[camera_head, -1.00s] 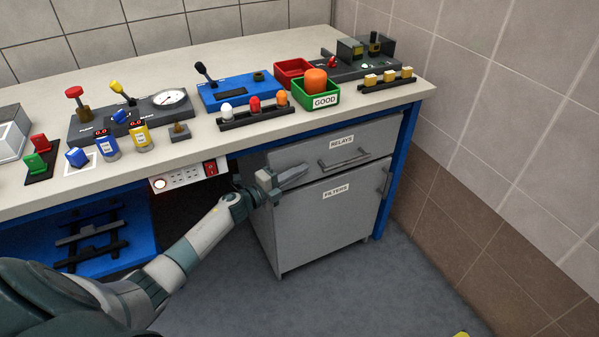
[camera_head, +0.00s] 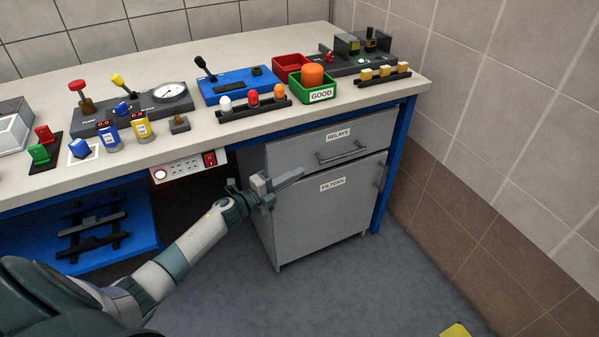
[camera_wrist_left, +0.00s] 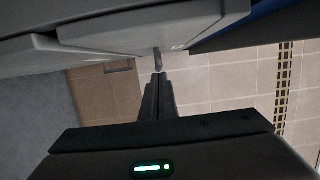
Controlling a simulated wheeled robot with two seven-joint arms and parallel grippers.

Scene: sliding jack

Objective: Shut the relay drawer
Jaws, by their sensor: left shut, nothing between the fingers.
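The grey relay drawer (camera_head: 300,147), labelled RELAYS, is the upper front of the cabinet under the bench. My left gripper (camera_head: 302,171) is shut and empty, in front of the upper left of the FILTERS door, just below the drawer, pointing right. Contact cannot be told. In the left wrist view my shut fingers (camera_wrist_left: 158,80) point along grey cabinet fronts (camera_wrist_left: 150,28). My right gripper is not in view.
The FILTERS door (camera_head: 320,220) is below the drawer, with a handle (camera_head: 382,177) at its right. The bench top (camera_head: 225,150) overhangs, bearing switches, lamps and bins. A power strip (camera_head: 190,168) hangs left of the cabinet.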

